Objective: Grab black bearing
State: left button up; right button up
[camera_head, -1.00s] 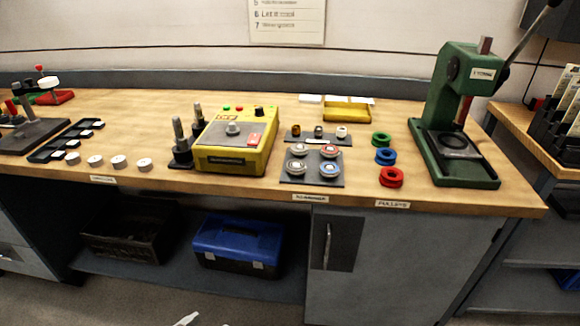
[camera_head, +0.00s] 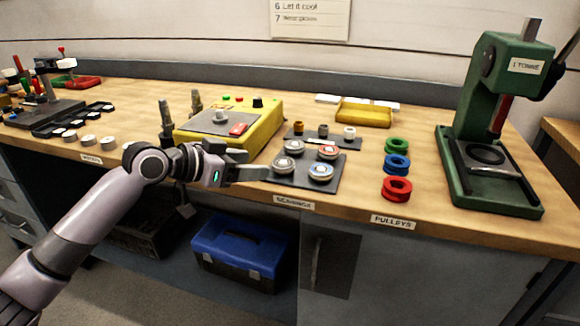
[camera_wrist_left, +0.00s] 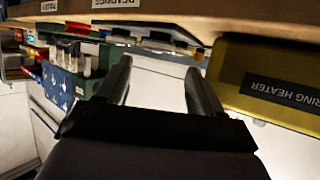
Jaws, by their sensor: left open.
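Several round bearings with pale metal rings stand on a dark mat (camera_head: 336,186) above the bearings label. One bearing (camera_head: 327,152) has a reddish centre and one (camera_head: 320,170) a bluish centre. The other two, a front left one (camera_head: 284,165) and a back left one (camera_head: 294,146), look grey; I cannot tell which is the black one. My left gripper (camera_head: 260,164) is open and empty, its fingers pointing right, just left of the front left bearing. In the left wrist view the open fingers (camera_wrist_left: 158,65) have nothing between them. My right gripper is not in view.
A yellow bearing heater (camera_head: 262,130) stands behind the left gripper, with dark posts (camera_head: 166,117) to its left. Red (camera_head: 397,188), blue (camera_head: 397,164) and green (camera_head: 397,146) pulleys are right of the mat. A green press (camera_head: 490,150) stands further right.

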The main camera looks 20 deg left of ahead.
aim_at(280, 163)
pick_arm(q)
jog(key=shift+r+x, duration=0.2)
jog(key=shift+x, duration=3.1)
jog(key=shift+d, duration=0.15)
jog(key=c, duration=0.9)
